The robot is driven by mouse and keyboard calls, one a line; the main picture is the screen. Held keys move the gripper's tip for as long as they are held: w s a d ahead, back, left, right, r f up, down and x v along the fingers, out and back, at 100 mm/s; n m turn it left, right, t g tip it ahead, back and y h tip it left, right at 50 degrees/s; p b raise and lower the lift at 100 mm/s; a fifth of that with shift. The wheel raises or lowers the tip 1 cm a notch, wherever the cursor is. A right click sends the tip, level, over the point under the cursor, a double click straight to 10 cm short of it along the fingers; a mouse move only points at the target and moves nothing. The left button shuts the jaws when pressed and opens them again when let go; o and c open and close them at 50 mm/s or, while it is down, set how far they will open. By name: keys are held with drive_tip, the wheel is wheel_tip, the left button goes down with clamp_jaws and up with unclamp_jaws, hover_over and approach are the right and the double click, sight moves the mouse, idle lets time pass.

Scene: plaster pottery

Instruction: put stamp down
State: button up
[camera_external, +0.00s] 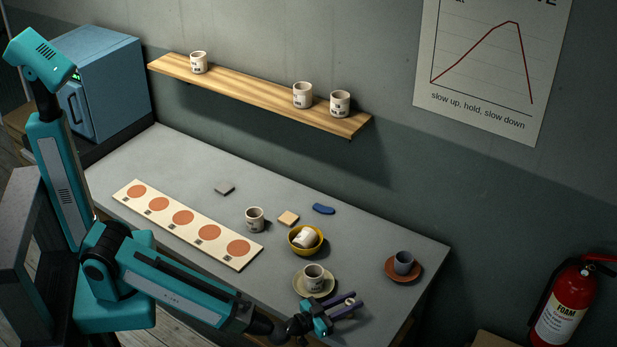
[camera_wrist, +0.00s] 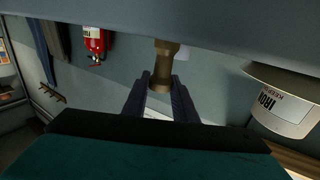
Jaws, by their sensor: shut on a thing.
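The stamp (camera_wrist: 162,68) is a brown, turned wooden piece held between the two dark fingers of my gripper (camera_wrist: 160,97) in the wrist view. In the external view my gripper (camera_external: 341,304) is at the front right of the grey table, just right of and in front of a mug on a saucer. I cannot tell whether the stamp touches the table.
A mug (camera_external: 314,277) on a saucer (camera_external: 301,286) stands close beside my gripper. Behind are a yellow bowl (camera_external: 293,247) with a tipped mug, and a grey cup (camera_external: 403,263) on a brown saucer (camera_external: 390,273). A board with orange discs (camera_external: 213,246) lies left.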

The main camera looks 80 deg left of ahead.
drive_tip(key=shift+f, duration=0.25)
drive_tip(key=o, duration=1)
drive_tip(key=shift+b+v, duration=0.65)
drive_tip(key=shift+v, duration=0.6)
drive_tip(key=shift+s+r+p, duration=0.15)
drive_tip(key=shift+s+p, duration=0.1)
drive_tip(key=shift+p, duration=0.05)
drive_tip(key=p+v, duration=0.2)
drive_tip(key=shift+s+d+r, duration=0.1)
drive_tip(key=shift+s+d, duration=0.05)
drive_tip(key=shift+s, duration=0.15)
drive_tip(key=shift+p+v, duration=0.95)
drive_tip(key=shift+p, duration=0.05)
drive_tip(key=shift+o, duration=0.6)
